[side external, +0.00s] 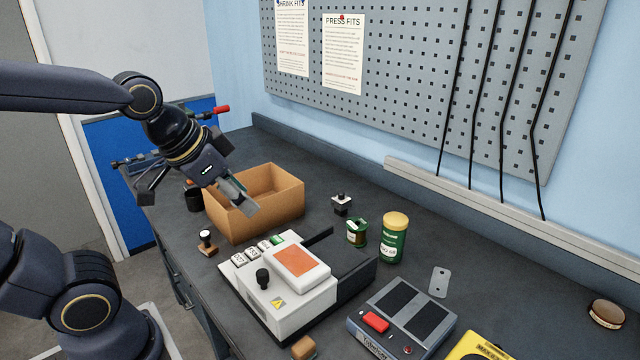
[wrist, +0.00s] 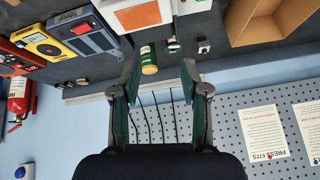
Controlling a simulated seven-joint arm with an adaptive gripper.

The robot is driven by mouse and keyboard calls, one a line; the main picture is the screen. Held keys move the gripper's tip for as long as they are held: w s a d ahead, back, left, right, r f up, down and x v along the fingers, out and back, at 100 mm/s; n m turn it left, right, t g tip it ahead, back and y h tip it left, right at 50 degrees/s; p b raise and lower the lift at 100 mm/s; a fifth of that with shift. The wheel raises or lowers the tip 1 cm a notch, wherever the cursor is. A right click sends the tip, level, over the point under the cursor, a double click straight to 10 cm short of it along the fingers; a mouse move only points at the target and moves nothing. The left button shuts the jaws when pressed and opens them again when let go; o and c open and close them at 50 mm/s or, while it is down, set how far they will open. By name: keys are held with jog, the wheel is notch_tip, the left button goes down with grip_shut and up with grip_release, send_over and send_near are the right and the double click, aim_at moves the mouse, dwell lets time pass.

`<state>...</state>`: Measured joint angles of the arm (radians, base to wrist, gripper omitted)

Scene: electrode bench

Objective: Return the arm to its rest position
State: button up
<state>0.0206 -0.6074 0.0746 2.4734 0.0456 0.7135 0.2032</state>
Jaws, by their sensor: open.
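My gripper (side external: 240,196) shows in the side external view, raised at the front of the open cardboard box (side external: 230,222) and overlapping it in the picture. In the wrist view my gripper (wrist: 160,76) is open, with its two fingers apart and nothing between the tips. The wrist camera looks across the bench toward the pegboard. I cannot tell the exact height of the fingertips above the box.
A white device with an orange panel (side external: 300,262) stands mid-bench. Green containers (side external: 393,240), a grey unit with a red button (side external: 402,318) and a yellow device (side external: 478,348) lie to the right. The pegboard (side external: 420,60) is behind. A small stamp-like object (side external: 207,240) stands near the box.

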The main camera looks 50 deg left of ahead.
jog(key=s, duration=0.1)
jog(key=s+d+n, duration=0.1)
jog(key=s, duration=0.1)
jog(key=s+n, duration=0.1)
jog(key=shift+s+d+g, duration=0.3)
jog(key=shift+d+g, duration=0.1)
jog(key=shift+o, duration=0.4)
